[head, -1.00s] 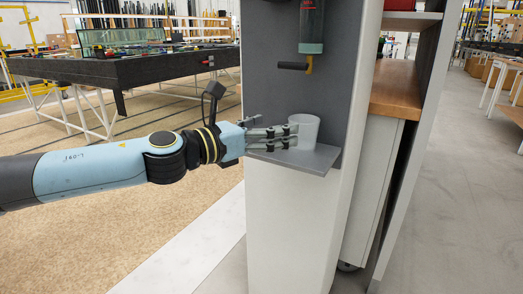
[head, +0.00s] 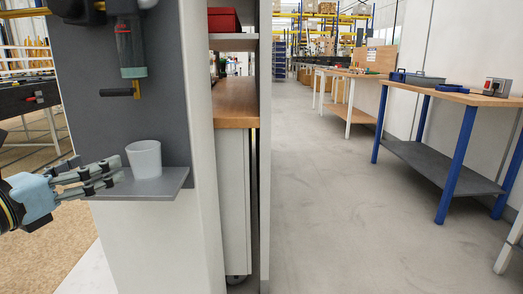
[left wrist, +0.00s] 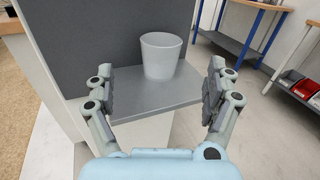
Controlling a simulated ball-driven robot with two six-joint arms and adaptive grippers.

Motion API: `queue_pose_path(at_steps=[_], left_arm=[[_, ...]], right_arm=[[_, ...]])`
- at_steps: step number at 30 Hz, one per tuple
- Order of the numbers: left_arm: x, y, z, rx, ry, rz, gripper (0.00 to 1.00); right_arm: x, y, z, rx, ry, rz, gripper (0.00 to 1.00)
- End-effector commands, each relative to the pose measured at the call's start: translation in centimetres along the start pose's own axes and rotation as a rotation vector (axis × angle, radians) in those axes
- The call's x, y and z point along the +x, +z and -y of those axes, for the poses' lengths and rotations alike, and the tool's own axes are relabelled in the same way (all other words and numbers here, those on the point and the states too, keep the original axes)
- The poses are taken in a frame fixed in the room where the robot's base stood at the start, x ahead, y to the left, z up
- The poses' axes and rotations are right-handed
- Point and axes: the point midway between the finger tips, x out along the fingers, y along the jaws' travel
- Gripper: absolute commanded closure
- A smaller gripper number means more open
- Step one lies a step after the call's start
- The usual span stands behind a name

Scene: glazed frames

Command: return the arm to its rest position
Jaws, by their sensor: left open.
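My left gripper (head: 92,178) comes in from the left edge of the head view, its fingers beside a white cup. The white cup (head: 144,159) stands upright on a small grey shelf (head: 168,184) fixed to a grey panel. In the left wrist view the fingers of the left gripper (left wrist: 160,97) are spread wide apart, with nothing between the pads. There the cup (left wrist: 161,55) stands beyond the fingertips on the shelf (left wrist: 150,97), apart from both fingers. My right gripper is not in view.
A dispenser with a black lever (head: 119,92) hangs above the cup. A cabinet with a wooden top (head: 235,102) stands behind the panel. On the right, a workbench with blue legs (head: 456,97) lines the wall. The grey floor (head: 345,215) between is clear.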

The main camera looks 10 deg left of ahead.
Motion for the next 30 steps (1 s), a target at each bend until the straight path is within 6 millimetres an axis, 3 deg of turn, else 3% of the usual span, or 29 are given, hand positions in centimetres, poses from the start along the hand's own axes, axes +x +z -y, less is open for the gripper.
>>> queue_pose_path(at_steps=[2, 5, 8, 10, 13, 18, 26, 30], left_arm=[[-0.5, -0.1, -0.4, -0.134, 0.063, 0.020, 0.13], [-2.4, -1.1, -2.0, -0.534, 0.264, 0.078, 0.13], [-6.7, -5.4, -3.5, -1.132, 0.602, 0.157, 0.13], [-10.2, -9.4, -2.6, -1.500, 0.848, 0.200, 0.13], [-13.9, -13.4, 0.1, -1.830, 1.116, 0.231, 0.13], [-18.1, -17.1, 5.6, -2.162, 1.463, 0.242, 0.13], [-22.5, -19.0, 14.1, -2.442, 1.916, 0.201, 0.13], [-21.9, -23.8, 13.2, -2.416, 1.941, 0.210, 0.13]], right_arm=[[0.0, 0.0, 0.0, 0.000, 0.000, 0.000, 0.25], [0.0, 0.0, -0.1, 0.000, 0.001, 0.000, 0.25], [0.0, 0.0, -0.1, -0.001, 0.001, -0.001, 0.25], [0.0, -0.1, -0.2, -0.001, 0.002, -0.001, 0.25], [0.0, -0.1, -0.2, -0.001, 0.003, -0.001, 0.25], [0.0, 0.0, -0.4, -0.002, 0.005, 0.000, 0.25], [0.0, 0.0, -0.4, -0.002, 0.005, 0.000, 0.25], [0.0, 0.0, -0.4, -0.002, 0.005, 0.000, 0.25]])
